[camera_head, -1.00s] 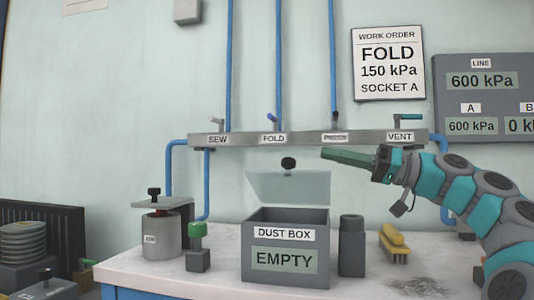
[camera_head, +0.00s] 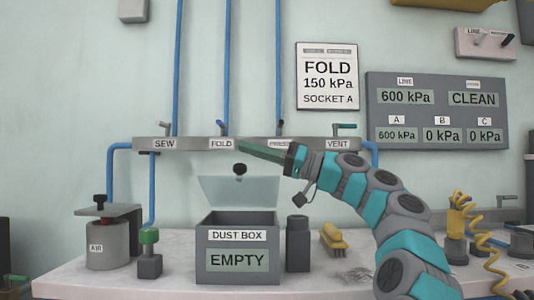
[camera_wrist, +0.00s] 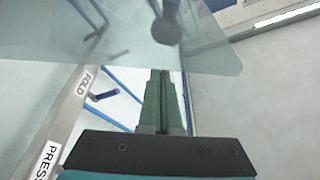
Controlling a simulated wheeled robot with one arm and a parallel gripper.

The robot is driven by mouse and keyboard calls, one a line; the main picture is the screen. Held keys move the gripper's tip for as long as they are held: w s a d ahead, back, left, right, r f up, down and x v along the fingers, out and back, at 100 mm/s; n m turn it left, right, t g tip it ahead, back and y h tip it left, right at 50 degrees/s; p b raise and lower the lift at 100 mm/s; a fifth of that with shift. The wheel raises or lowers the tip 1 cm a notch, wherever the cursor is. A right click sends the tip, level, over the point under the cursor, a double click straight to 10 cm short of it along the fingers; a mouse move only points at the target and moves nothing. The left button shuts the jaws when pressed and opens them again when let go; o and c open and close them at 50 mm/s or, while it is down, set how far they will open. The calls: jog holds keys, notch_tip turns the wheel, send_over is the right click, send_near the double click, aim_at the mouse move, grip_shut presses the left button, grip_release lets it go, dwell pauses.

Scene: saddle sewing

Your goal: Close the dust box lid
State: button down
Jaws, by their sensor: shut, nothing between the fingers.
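The dust box (camera_head: 237,268) is a grey open-topped box on the bench, labelled DUST BOX and EMPTY. Its lid (camera_head: 255,190) is a pale, see-through panel standing raised at the back of the box, with a dark round knob (camera_head: 240,169) at its upper edge. My gripper (camera_head: 242,147) has green fingers, shut and empty. In the head view it is above the lid and just right of and above the knob. In the wrist view, the lid (camera_wrist: 90,30) spans the top, the knob (camera_wrist: 168,25) shows beyond the shut fingertips (camera_wrist: 160,75). I cannot tell whether they touch.
A grey valve rail (camera_head: 185,144) with blue pipes runs along the wall behind. On the bench, a green-topped post (camera_head: 150,255) and an air canister (camera_head: 107,245) stand left of the box.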

aim_at(252, 186)
jog(key=shift+s+f+b, duration=0.35)
jog(key=shift+s+f, duration=0.15)
jog(key=shift+f, duration=0.3)
jog(key=shift+s+f+b, duration=0.35)
jog(key=shift+s+f, duration=0.15)
jog(key=shift+f, duration=0.25)
